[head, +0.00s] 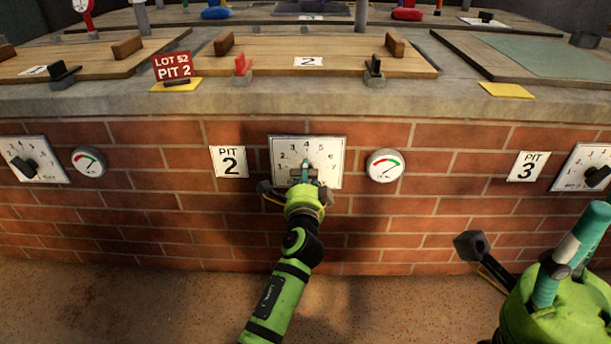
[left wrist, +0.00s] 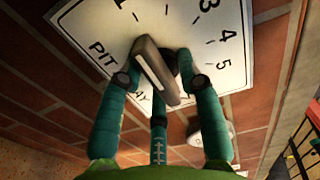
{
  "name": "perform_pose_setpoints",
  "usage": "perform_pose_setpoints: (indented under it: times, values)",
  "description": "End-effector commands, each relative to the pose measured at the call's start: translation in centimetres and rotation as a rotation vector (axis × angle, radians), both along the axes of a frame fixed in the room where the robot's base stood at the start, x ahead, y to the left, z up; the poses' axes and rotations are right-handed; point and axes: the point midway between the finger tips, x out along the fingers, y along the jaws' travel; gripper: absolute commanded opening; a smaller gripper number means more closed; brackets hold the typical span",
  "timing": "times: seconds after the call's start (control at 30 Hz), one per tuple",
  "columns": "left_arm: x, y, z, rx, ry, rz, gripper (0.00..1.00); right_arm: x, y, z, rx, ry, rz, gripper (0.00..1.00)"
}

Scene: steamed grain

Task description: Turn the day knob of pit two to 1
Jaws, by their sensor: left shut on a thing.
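The pit two dial plate (head: 335,160) is white, on the brick wall, right of the PIT 2 sign (head: 229,162). My left gripper (head: 304,178) is at the plate's lower middle and hides most of the knob. In the left wrist view, the dark day knob (left wrist: 155,70) with a pale stripe sits between my teal fingers, which are shut on it. One end of its bar leans up and left, towards the side of the 1; I cannot tell its exact setting. The numbers 3, 4 and 5 show to the right. My right gripper (head: 535,232) is open and empty, at the lower right.
A round gauge (head: 385,165) is just right of the plate, another (head: 89,161) further left. Pit 3's dial (head: 585,168) is at the right edge. Above the wall is a ledge with a wooden lid (head: 270,60).

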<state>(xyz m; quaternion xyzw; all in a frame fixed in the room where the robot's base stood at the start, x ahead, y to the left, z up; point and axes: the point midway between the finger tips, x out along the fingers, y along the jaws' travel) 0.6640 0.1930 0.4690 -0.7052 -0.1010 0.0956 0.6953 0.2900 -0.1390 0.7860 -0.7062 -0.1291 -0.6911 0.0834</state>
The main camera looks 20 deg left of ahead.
Motion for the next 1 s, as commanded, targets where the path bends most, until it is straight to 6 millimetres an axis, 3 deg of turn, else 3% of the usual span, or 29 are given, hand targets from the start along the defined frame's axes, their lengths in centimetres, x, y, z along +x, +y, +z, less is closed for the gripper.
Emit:
perform_pose_setpoints:
  times: [0.03,0.27,0.3,0.77,1.0]
  values:
    - [-0.1,0.3,-0.8,-0.004,0.017,0.01,0.03,0.0,0.0,0.0,0.0,0.0,0.0,0.61]
    - [-0.1,0.3,-0.9,-0.003,0.018,0.009,0.03,0.0,0.0,-0.1,0.001,0.001,0.0,0.61]
    - [-0.1,0.3,-0.9,-0.003,0.018,0.009,0.46,0.0,0.0,-0.1,0.001,0.001,0.0,0.61]
    - [-0.1,0.1,-0.4,-0.001,0.008,0.003,0.46,0.3,-0.1,-0.3,0.003,0.011,-0.003,0.61]
    - [-2.6,-0.7,-0.4,-0.003,0.007,0.002,0.46,0.2,0.0,-0.2,0.002,0.008,-0.003,0.61]
